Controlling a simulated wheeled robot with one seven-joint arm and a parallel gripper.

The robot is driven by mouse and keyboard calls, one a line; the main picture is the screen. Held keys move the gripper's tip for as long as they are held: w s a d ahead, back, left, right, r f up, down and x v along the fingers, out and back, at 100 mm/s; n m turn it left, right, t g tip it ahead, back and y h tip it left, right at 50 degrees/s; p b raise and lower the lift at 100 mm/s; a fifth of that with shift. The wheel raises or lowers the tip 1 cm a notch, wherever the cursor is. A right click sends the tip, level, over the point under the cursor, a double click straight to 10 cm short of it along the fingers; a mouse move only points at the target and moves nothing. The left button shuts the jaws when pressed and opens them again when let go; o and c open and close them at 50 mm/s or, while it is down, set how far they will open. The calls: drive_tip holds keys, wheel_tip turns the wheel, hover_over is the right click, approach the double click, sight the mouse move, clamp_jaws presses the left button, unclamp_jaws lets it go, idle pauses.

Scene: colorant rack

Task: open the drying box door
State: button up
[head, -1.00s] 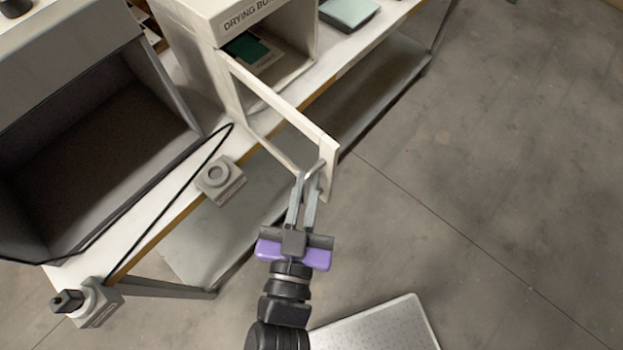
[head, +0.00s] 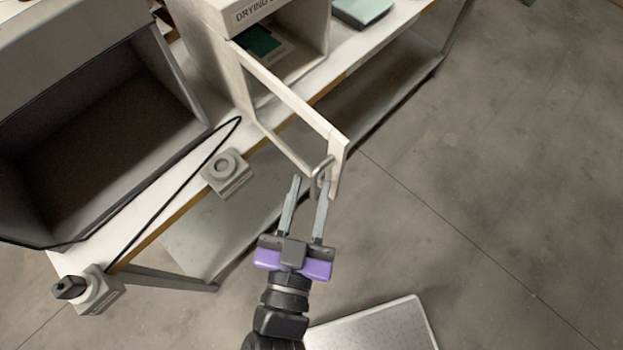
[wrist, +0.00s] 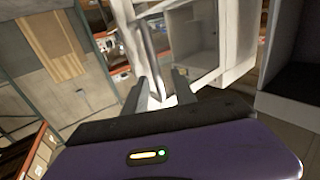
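The drying box (head: 213,30) stands on the bench at the top of the head view. Its pale framed door (head: 290,97) is swung wide out over the bench's front edge, and the box interior shows. The metal bar handle (head: 319,170) is at the door's outer end; it also shows in the wrist view (wrist: 149,50). My gripper (head: 311,181) is open and empty, its two fingers spread just below the handle. The tips are very near the handle; whether one touches it I cannot tell. A green item (head: 262,42) lies inside the box.
A large dark open-fronted box (head: 100,140) stands on the bench (head: 165,222) at left. A small grey device (head: 228,174) and a black cable (head: 178,192) are by the front edge. A grey plate (head: 375,328) is low at the bottom. The floor at right is clear.

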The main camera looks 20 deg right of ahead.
drive_tip(key=b+v, duration=0.1)
drive_tip(key=v, duration=0.4)
drive_tip(key=shift+s+a, duration=0.15)
drive_tip(key=shift+s, duration=0.15)
drive_tip(key=s+d+f+g+y, duration=0.25)
drive_tip(key=s+d+f, duration=0.35)
drive_tip(key=s+d, duration=0.4)
drive_tip(key=s+d+r+n+t+y, duration=0.1)
drive_tip(key=d+r+n+y, duration=0.3)
drive_tip(key=d+n+y, duration=0.1)
drive_tip(key=shift+s+d+n+y, duration=0.3)
drive_tip(key=shift+s+d+y, duration=0.15)
drive_tip(key=shift+d, duration=0.5)
